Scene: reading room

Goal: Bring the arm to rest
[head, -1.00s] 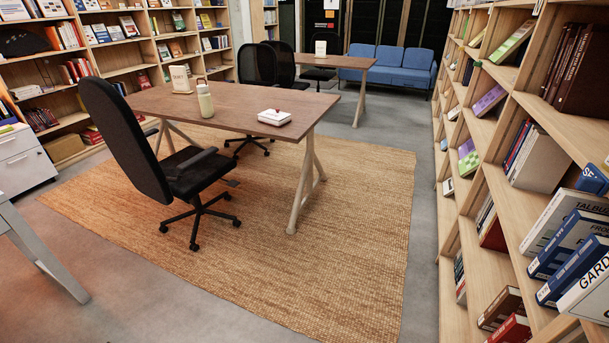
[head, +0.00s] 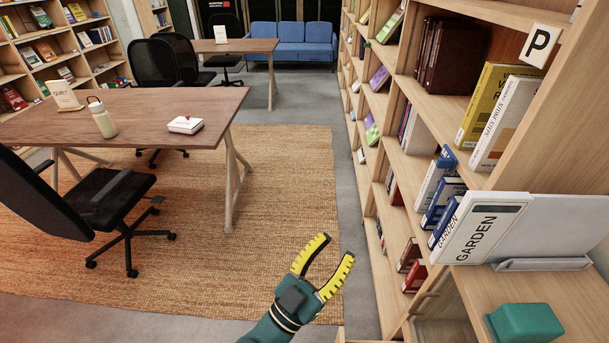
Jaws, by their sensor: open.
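My gripper (head: 331,246) shows at the bottom middle of the head view, with yellow ridged fingers and a dark green wrist. Its two fingers are spread apart, with nothing between them. It is in front of the tan woven rug (head: 290,185) in the picture and left of the bookshelf, with no visible contact with either. The rest of my arm is out of the picture below.
A tall wooden bookshelf (head: 375,112) fills the right side. A white GARDEN book (head: 476,235) and a green block (head: 524,324) are at the near right. A table (head: 150,112) and a black chair (head: 115,190) stand left. Floor between rug and shelf looks clear.

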